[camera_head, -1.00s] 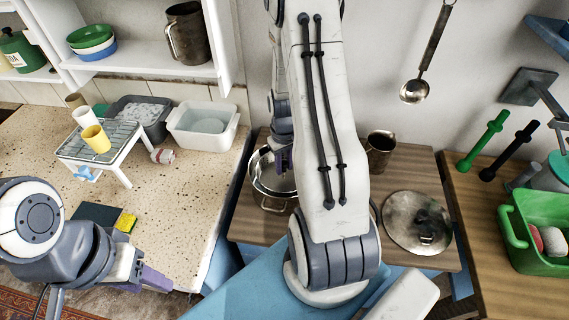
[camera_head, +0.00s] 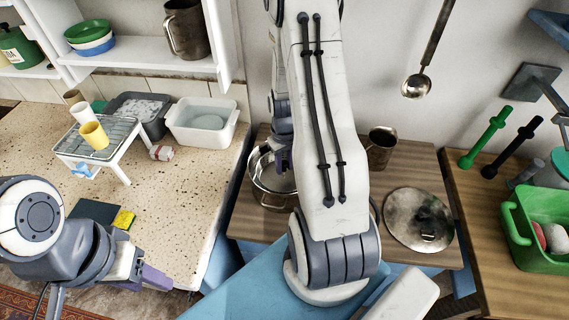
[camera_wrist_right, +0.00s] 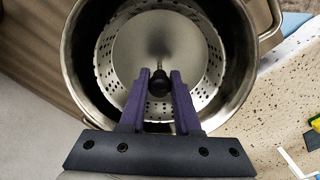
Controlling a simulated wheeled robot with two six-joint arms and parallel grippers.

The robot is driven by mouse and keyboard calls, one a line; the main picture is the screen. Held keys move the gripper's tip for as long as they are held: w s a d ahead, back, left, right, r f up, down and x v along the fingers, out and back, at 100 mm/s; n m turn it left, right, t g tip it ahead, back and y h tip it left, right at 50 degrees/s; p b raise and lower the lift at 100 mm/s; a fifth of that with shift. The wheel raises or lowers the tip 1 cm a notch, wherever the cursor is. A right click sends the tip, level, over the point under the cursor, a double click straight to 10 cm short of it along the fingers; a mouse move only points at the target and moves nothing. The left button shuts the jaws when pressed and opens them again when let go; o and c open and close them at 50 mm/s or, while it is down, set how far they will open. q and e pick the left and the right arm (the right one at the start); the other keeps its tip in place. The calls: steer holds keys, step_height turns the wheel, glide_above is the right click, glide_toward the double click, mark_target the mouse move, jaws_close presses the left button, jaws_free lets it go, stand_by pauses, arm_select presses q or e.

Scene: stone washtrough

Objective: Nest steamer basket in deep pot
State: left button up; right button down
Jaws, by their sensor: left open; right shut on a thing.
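The deep pot (camera_head: 268,199) is a steel pot on the wooden counter, partly hidden by my right arm in the head view. In the right wrist view its rim (camera_wrist_right: 72,58) surrounds the steamer basket (camera_wrist_right: 205,80). The basket is a round steel one with perforated sides and a centre post topped by a black knob. It sits inside the pot's mouth; whether it touches the bottom I cannot tell. My right gripper (camera_wrist_right: 158,84) is shut on the basket's black knob. My left gripper (camera_head: 155,279) is open and empty at the lower left, away from the pot.
A steel lid (camera_head: 418,220) lies right of the pot, and a metal jug (camera_head: 380,148) stands behind. A green bin (camera_head: 535,230) is at the far right. A white tub (camera_head: 203,122) and rack (camera_head: 98,150) stand on the stone counter at left.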

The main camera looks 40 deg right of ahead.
steer(key=shift+f, duration=0.2)
stand_by(0.5)
steer(key=shift+c, duration=0.3)
jaws_free()
steer(key=shift+r, duration=0.1)
steer(key=shift+r+p, duration=3)
steer(key=shift+r, duration=0.45)
